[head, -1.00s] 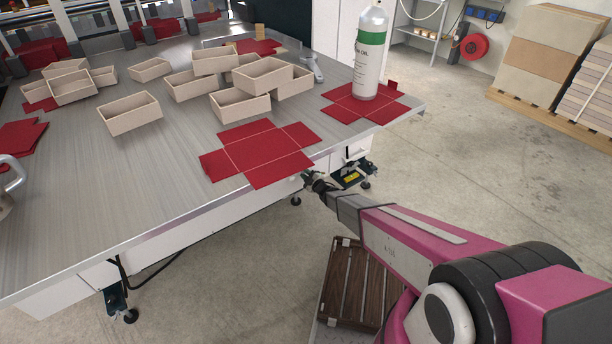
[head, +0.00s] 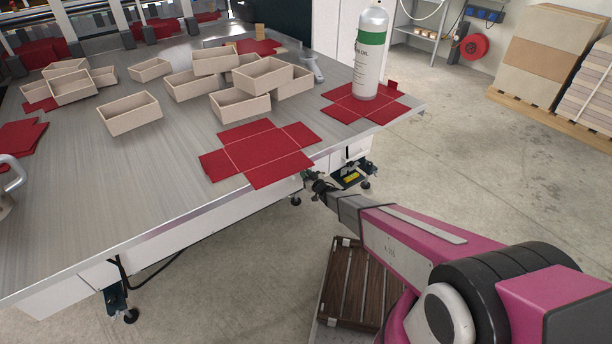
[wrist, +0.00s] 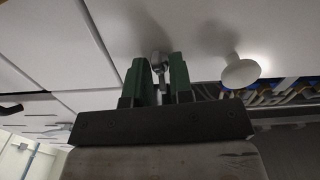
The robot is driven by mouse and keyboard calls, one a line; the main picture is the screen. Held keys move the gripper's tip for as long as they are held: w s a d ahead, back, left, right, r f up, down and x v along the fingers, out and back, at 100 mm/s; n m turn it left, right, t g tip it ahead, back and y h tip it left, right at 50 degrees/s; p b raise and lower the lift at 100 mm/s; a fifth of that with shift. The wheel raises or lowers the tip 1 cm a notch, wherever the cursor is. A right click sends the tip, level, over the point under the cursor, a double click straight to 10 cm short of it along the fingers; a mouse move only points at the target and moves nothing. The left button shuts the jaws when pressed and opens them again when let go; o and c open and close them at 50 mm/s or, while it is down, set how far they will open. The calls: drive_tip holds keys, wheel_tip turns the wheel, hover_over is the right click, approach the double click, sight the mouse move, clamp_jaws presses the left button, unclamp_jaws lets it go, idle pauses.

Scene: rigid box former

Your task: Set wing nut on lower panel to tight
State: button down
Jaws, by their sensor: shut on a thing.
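In the wrist view the wing nut (wrist: 160,62), a small grey metal piece, stands out from the white lower panel (wrist: 100,70). My gripper (wrist: 160,78) has its two green fingers on either side of it and is shut on it. The nut's far side and how tight it sits cannot be told. In the head view my arm reaches down to the table's front edge, where the gripper end (head: 312,182) is small and dark, and the nut cannot be made out.
A white round knob (wrist: 240,72) sticks out of the panel to the right of my fingers. Below it is an opening with cables (wrist: 270,92). The table (head: 90,190) overhangs the arm's end and carries red card blanks, open boxes and an oil bottle (head: 370,50).

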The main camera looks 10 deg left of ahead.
drive_tip(key=shift+m, duration=0.7)
drive_tip(key=c, duration=1.3)
unclamp_jaws()
drive_tip(key=v, duration=1.1)
drive_tip(key=shift+w, duration=0.1)
